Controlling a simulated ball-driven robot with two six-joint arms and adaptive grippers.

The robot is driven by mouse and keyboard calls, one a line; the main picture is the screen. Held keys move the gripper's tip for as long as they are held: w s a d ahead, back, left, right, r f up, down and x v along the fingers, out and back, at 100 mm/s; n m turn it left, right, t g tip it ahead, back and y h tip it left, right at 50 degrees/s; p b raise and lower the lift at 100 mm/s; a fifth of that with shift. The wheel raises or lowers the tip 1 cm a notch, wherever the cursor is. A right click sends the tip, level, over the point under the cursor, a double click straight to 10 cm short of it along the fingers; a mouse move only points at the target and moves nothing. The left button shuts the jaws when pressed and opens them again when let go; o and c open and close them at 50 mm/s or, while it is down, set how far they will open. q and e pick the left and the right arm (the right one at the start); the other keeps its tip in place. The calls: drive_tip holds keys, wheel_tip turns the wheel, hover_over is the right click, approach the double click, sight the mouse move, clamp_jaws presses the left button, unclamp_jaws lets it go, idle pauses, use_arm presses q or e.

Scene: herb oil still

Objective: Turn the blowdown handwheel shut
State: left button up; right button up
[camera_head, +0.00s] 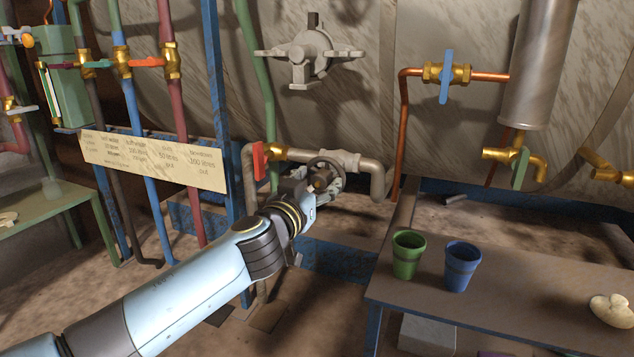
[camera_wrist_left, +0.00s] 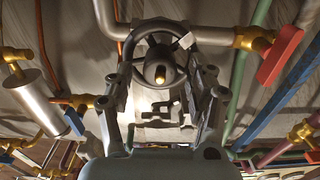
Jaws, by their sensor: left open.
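In the wrist view the left gripper (camera_wrist_left: 160,82) has one finger on each side of the hub. I cannot tell whether the fingers touch the wheel. My right gripper is not in view.
A red lever (camera_head: 259,161) on a brass valve sits just left of the wheel. A paper sign (camera_head: 155,162) crosses the pipes on the left. A table (camera_head: 520,305) at the right holds a green cup (camera_head: 408,255) and a blue cup (camera_head: 461,267). A larger grey fitting (camera_head: 311,53) is above.

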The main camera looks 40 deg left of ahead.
use_arm(q)
drive_tip(key=shift+c, duration=0.2)
drive_tip(key=c, duration=1.1)
drive_tip(key=shift+m, duration=0.3)
